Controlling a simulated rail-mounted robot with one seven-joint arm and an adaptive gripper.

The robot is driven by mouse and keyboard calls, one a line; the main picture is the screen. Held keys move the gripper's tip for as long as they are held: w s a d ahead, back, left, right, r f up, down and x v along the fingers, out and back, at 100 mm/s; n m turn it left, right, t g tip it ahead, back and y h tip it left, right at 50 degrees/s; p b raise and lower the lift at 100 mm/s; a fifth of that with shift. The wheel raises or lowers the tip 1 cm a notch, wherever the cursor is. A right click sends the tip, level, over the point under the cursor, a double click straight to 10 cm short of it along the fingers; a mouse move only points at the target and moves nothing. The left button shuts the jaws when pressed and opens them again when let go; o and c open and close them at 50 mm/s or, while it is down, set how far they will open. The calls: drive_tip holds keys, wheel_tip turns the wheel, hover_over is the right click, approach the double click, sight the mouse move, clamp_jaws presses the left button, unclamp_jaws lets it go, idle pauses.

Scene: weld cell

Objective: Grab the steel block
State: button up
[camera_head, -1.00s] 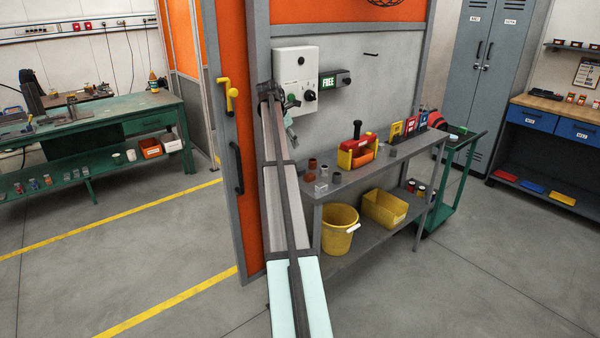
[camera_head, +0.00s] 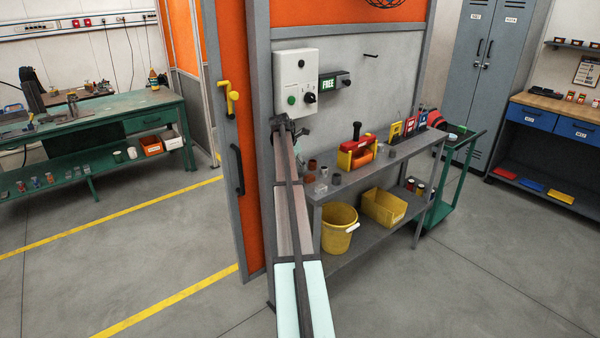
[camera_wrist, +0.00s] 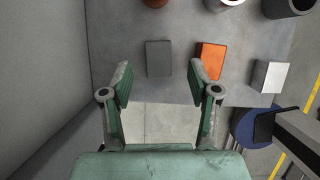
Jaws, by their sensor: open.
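In the wrist view a dark grey block (camera_wrist: 159,58), which looks like the steel block, lies on the grey bench top (camera_wrist: 130,22). An orange-brown block (camera_wrist: 209,62) lies to its right, and a pale whitish block (camera_wrist: 267,76) lies further right. My gripper (camera_wrist: 161,84) is open and empty, with its two green fingers apart. The dark grey block appears just beyond the fingertips, in line with the gap between them. In the head view my gripper (camera_head: 301,140) is small and partly hidden by my arm at the bench's left end; the blocks are mostly hidden there.
Cylinders stand behind the blocks: a brown one (camera_wrist: 156,2), a white one (camera_wrist: 222,4) and a dark grey one (camera_wrist: 288,6). A panel wall (camera_wrist: 45,70) rises close on the left. A red and yellow tool caddy (camera_head: 357,150) stands further along the bench.

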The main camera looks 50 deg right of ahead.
drive_tip(key=shift+p+x, duration=0.3)
drive_tip(key=shift+x, duration=1.15)
drive_tip(key=shift+w, duration=0.1)
clamp_jaws()
drive_tip(key=shift+r+b, duration=0.15)
drive_tip(key=shift+b, duration=0.15)
